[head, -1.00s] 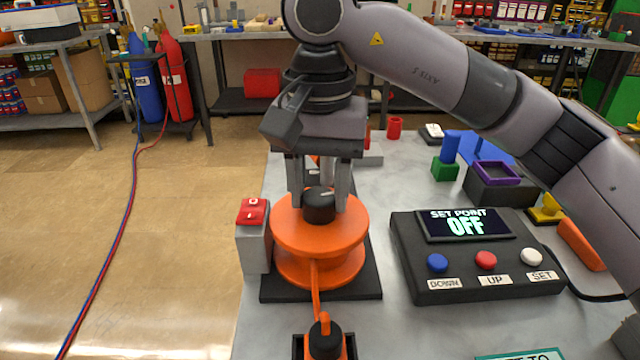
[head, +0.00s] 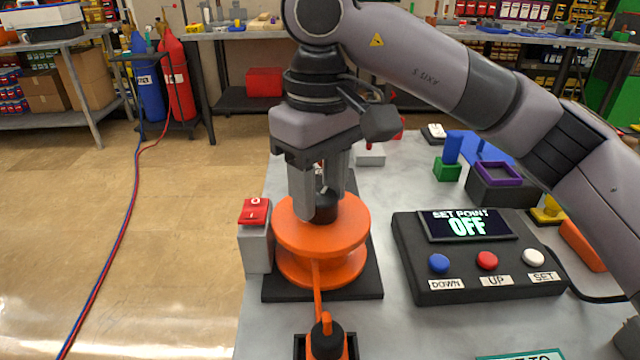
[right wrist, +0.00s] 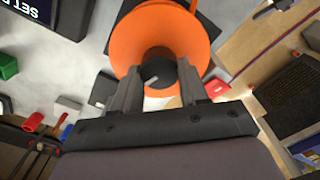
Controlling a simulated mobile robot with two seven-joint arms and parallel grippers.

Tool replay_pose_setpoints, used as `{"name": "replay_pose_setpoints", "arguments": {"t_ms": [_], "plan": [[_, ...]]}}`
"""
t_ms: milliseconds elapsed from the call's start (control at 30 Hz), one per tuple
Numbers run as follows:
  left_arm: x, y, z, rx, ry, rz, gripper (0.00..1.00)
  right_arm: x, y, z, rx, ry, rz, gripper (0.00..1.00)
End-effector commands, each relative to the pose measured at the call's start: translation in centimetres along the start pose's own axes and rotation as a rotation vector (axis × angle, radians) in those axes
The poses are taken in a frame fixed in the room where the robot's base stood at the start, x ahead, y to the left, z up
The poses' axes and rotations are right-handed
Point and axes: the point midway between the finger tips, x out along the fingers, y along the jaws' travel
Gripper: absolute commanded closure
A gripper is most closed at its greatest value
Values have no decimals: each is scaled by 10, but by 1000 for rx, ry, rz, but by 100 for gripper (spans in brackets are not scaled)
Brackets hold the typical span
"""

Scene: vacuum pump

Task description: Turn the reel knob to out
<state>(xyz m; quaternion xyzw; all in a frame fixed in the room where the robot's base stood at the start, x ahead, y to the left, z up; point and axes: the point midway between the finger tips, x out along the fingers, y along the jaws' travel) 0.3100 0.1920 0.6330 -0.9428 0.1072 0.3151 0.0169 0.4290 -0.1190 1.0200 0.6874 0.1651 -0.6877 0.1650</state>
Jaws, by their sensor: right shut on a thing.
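The orange reel (head: 318,262) stands on a black base plate (head: 368,288) on the grey table. Its black knob (head: 326,212) sits on top, and a light mark on the knob shows in the right wrist view (right wrist: 151,73). My right gripper (head: 324,200) points down over the reel and is shut on the knob, one finger on each side. In the right wrist view the right gripper (right wrist: 160,82) has its fingers around the knob. The fingers partly hide the knob in the head view. My left gripper is not in view.
A red switch (head: 255,211) on a grey box stands left of the reel. A dark control box (head: 400,250) reading "SET POINT OFF" with blue, red and white buttons stands to the right. An orange cord runs from the reel to an orange-and-black part (head: 325,345) in front.

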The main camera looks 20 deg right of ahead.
Motion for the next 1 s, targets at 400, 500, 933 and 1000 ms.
{"name": "replay_pose_setpoints", "arguments": {"t_ms": [400, 500, 933, 1000], "plan": [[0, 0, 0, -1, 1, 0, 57, -1, -1, 0, -291, 4, 0, 87], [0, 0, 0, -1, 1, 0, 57, -1, -1, 0, -331, 4, 0, 87], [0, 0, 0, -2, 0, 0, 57, -1, -1, 0, -389, 4, 0, 87], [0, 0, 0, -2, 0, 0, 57, -1, -1, 0, -389, 4, 0, 87]]}}
